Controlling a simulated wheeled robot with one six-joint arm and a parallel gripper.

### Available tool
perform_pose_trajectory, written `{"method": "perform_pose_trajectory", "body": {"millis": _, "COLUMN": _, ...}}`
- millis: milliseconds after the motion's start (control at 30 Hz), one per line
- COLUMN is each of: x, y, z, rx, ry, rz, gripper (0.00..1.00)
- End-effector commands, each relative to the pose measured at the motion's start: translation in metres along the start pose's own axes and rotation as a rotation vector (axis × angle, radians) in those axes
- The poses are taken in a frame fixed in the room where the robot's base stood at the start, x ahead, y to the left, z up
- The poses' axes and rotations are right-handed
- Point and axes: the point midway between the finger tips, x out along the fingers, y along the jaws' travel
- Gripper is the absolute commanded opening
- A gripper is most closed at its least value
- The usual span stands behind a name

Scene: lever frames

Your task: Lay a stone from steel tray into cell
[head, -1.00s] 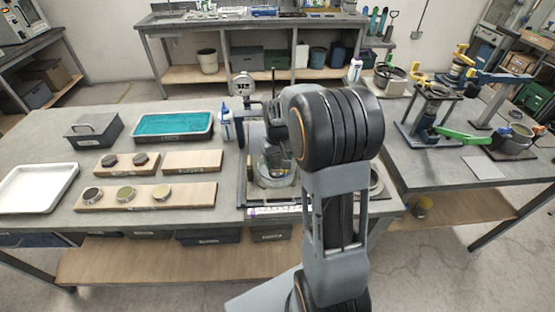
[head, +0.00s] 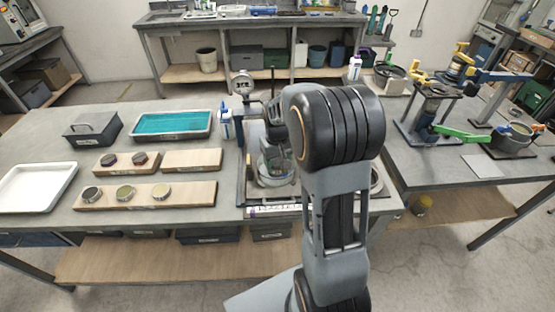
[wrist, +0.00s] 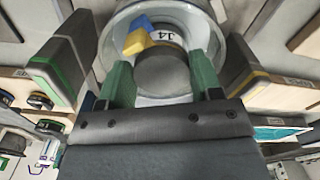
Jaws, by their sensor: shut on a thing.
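My gripper (wrist: 162,80) is shut on a dark grey round stone (wrist: 162,70), its green-lined fingers on either side. In the wrist view the stone appears within the outline of a round, pale grey cell (wrist: 236,62). I cannot tell whether it touches the cell floor. A blue and yellow piece and a label reading "J4" show just beyond the stone. In the head view the cell (head: 275,181) stands on the bench left of my arm, and my arm mostly hides the gripper. The steel tray cannot be made out for certain; a round metal edge (head: 376,180) shows right of my arm.
A dial gauge (head: 242,84) and upright stand beside the cell. A bottle (head: 225,124) stands close to the stand.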

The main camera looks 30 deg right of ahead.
Motion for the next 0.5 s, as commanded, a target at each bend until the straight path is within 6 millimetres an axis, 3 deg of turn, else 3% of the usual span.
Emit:
{"method": "perform_pose_trajectory", "body": {"millis": 233, "x": 0.0012, "y": 0.0000, "z": 0.0000, "rx": 0.000, "ry": 0.000, "rz": 0.000, "gripper": 0.34}}
{"method": "perform_pose_trajectory", "body": {"millis": 267, "x": 0.0012, "y": 0.0000, "z": 0.0000, "rx": 0.000, "ry": 0.000, "rz": 0.000, "gripper": 0.60}}
{"method": "perform_pose_trajectory", "body": {"millis": 500, "x": 0.0012, "y": 0.0000, "z": 0.0000, "rx": 0.000, "ry": 0.000, "rz": 0.000, "gripper": 0.83}}
